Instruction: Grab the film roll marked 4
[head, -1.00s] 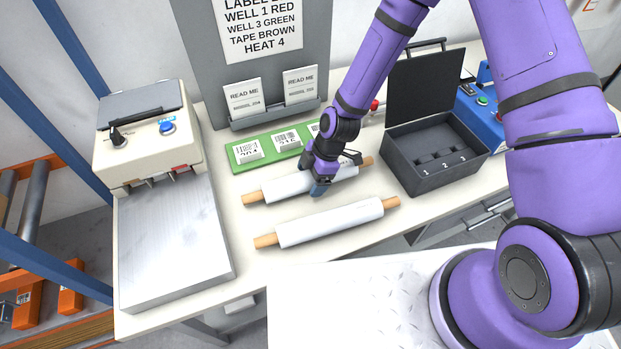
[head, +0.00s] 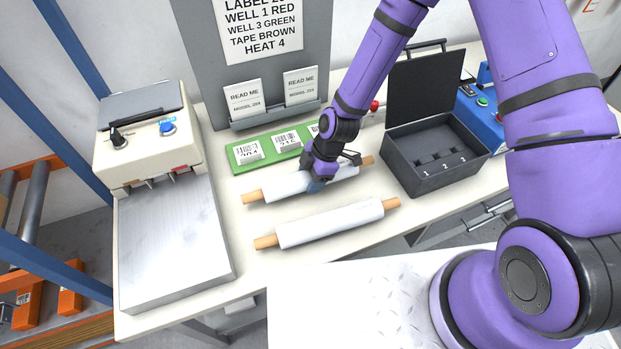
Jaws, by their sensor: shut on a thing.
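Two white film rolls with tan wooden ends lie on the pale table in the head view. My gripper (head: 317,184) is at the middle of the back film roll (head: 285,184) and is shut on it. The gripper hides part of that roll. The front film roll (head: 330,222) lies apart, nearer the table's front edge, with nothing touching it. I cannot make out a number 4 on either roll.
A sealing machine (head: 150,140) with a metal plate (head: 175,245) stands at left. A green label mat (head: 262,150) lies behind the rolls. An open dark case (head: 432,165) with numbered wells and a blue device (head: 482,105) stand at right.

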